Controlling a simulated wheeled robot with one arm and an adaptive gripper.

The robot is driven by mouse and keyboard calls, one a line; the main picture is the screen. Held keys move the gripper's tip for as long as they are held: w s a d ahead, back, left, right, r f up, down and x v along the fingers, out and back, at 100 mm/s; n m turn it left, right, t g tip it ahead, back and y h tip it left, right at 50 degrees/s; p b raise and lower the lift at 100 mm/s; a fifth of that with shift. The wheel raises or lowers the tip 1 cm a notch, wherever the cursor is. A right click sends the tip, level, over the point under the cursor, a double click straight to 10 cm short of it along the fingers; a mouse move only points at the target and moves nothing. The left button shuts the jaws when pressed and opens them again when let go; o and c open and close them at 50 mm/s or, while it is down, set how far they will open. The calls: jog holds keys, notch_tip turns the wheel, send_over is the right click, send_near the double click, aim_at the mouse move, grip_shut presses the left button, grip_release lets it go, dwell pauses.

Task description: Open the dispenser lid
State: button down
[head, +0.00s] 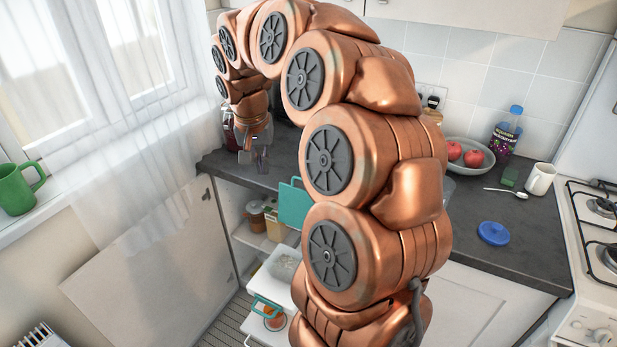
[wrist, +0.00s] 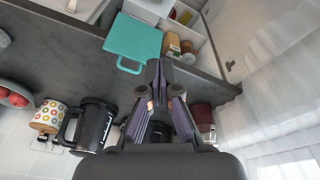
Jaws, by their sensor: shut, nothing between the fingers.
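A teal panel (head: 293,203) with a loop handle shows at the front of the open space under the counter; it appears raised, and my arm hides part of its surroundings. It also shows in the wrist view as a flat teal lid (wrist: 133,42) beside a white container (wrist: 150,9). In the head view a white tray (head: 272,272) is below the panel. My gripper (head: 254,158) is shut and empty, fingers pointing down, above the counter's left end, left of and higher than the panel. In the wrist view my gripper (wrist: 160,78) is apart from the lid.
An open cabinet door (head: 170,260) stands at the left. The dark counter (head: 462,215) holds a blue lid (head: 493,233), a fruit bowl (head: 470,153), a bottle (head: 506,132) and a white mug (head: 540,179). A black kettle (wrist: 94,124) stands near my gripper. Jars sit inside the cabinet.

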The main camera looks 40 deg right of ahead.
jog(key=w+d+f+m+h+b, duration=0.25)
jog(key=d+m, duration=0.35)
jog(key=d, duration=1.1)
notch_tip(320, 180, down, 10)
jog(key=p, duration=0.6)
jog(key=shift+a+r+y, duration=0.25)
jog(key=shift+a+y, duration=0.15)
jog(key=shift+y, duration=0.05)
jog(key=b, duration=0.3)
jog(key=shift+f, duration=0.2)
